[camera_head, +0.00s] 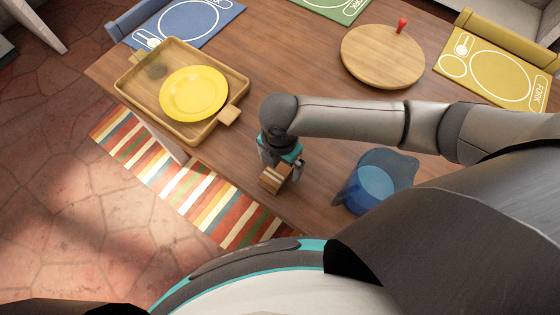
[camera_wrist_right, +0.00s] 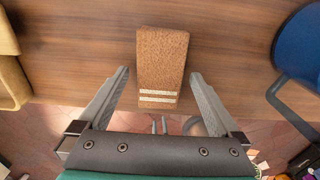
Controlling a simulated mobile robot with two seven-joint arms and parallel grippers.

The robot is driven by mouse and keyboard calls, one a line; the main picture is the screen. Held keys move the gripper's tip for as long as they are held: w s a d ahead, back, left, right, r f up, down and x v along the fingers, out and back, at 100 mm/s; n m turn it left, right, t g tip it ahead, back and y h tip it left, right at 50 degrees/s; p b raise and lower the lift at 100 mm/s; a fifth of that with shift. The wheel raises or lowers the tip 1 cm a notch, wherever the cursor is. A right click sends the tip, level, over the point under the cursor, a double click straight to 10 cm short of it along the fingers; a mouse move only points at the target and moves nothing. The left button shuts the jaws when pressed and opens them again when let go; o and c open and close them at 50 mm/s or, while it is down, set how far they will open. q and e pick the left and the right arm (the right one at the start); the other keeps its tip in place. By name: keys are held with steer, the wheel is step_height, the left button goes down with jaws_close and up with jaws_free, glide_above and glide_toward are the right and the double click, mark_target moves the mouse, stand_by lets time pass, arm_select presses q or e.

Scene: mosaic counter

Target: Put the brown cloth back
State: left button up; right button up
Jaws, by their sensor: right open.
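The brown cloth (camera_head: 275,178) is a small folded bundle with pale stripes, lying on the wooden table near its front edge. It also shows in the right wrist view (camera_wrist_right: 162,62), with two cream stripes at its near end. My right gripper (camera_head: 282,172) is just above the cloth. Its fingers (camera_wrist_right: 160,82) are open, one on each side of the cloth's striped end, with gaps between fingers and cloth. My left gripper is not in view.
A wooden tray (camera_head: 128,84) with a yellow plate (camera_head: 194,93) stands to the left. A blue pitcher (camera_head: 372,182) stands right of the gripper. A round wooden board (camera_head: 382,57) lies farther back. A striped rug (camera_head: 160,165) lies on the floor.

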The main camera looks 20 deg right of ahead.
mark_target(280, 167)
steer(key=shift+r, duration=0.1)
step_height(280, 167, up, 12)
steer(key=p, duration=0.3)
steer(key=shift+p, duration=0.3)
